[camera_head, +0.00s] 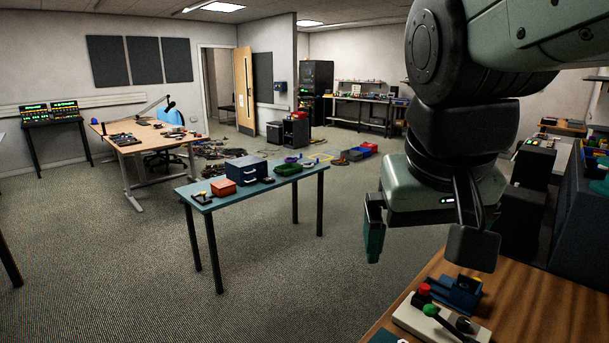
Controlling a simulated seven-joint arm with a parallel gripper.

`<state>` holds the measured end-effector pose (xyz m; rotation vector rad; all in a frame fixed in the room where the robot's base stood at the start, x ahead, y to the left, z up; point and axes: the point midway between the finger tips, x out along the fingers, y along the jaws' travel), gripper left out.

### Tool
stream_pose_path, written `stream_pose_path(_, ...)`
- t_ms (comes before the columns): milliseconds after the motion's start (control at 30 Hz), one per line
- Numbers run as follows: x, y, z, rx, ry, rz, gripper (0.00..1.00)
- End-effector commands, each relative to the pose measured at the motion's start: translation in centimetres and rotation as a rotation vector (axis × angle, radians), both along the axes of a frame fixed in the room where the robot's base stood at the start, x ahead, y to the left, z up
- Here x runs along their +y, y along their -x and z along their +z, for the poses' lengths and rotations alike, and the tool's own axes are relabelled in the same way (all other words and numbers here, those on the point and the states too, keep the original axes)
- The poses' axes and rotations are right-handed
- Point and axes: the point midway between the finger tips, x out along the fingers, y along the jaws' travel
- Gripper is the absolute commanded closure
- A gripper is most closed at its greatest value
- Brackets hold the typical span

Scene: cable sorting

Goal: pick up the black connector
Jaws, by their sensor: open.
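My gripper (423,258) hangs at the right with its two fingers wide apart and nothing between them. It is above the left edge of a wooden table (540,305). I cannot make out a black connector for certain. A small dark piece (463,325) sits on a cream base on the wooden table, but I cannot tell what it is. Another small dark item (268,180) lies on the blue-green table, too small to identify. My arm and gripper hide part of the view at the right.
The cream base (415,318) carries red and green knobs, beside a blue block (455,298). Dark equipment (585,235) stands at the far right. The blue-green table (222,213) holds an orange box (223,187) and a drawer unit (246,171). Carpet (330,270) between the tables is clear.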

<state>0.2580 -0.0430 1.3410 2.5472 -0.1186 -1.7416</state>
Motion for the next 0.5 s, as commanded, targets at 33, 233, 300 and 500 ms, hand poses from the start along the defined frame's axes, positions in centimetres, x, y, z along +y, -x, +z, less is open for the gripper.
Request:
stream_pose_path(33,0.6,2.0,-0.1,-0.011,0.001,0.051,0.00)
stream_pose_path(233,1.5,5.2,-1.5,-0.097,-0.059,0.079,0.00)
stream_pose_path(300,1.7,5.6,-1.8,-0.113,-0.071,0.079,0.11)
stream_pose_path(500,1.8,5.7,-1.9,-0.119,-0.077,0.078,0.40)
